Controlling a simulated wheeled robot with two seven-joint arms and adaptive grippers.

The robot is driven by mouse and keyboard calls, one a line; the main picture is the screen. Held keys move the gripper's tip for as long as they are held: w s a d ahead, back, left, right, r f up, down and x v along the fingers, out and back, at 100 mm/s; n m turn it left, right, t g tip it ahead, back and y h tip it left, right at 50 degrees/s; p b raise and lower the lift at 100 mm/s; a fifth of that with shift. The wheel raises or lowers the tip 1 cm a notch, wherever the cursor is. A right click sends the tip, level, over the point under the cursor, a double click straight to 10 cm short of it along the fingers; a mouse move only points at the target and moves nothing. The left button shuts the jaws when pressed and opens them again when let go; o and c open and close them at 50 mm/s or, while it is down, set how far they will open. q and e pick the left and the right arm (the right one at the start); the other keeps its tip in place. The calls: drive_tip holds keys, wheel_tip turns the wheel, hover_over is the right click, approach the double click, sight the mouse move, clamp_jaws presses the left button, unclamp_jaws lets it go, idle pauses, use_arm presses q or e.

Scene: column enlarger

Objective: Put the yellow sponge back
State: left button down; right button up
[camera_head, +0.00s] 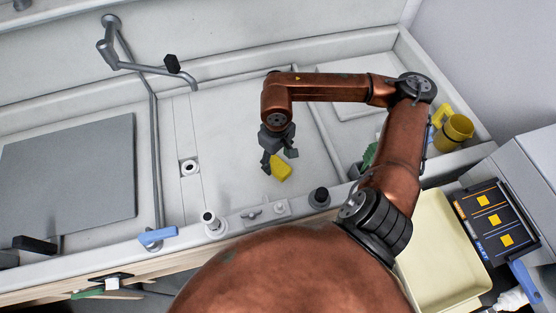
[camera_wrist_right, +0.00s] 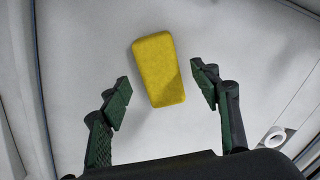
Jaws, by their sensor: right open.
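The yellow sponge (camera_head: 282,169) lies flat on the white sink-like surface, right under my right gripper (camera_head: 279,160). In the right wrist view the sponge (camera_wrist_right: 158,70) is a rounded yellow block ahead of and between the fingers. My right gripper (camera_wrist_right: 160,95) is open there, with one green-padded finger on each side and a gap between each pad and the sponge. The gripper partly covers the sponge in the head view. My left gripper is in neither view.
A grey board (camera_head: 70,175) lies at the left and a metal pipe (camera_head: 153,130) runs beside it. A compartment at the right holds a yellow mug (camera_head: 456,130). A cream tray (camera_head: 440,250) stands at the lower right. The surface around the sponge is clear.

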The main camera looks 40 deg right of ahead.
drive_tip(key=shift+r+p, duration=0.7)
drive_tip(key=shift+r, duration=1.15)
drive_tip(key=shift+r, duration=0.1)
wheel_tip(320, 180, up, 12)
drive_tip(key=shift+w+f, duration=0.1)
drive_tip(key=shift+f, duration=0.1)
wheel_tip(320, 180, down, 12)
drive_tip(key=shift+f, duration=0.15)
idle(0.3)
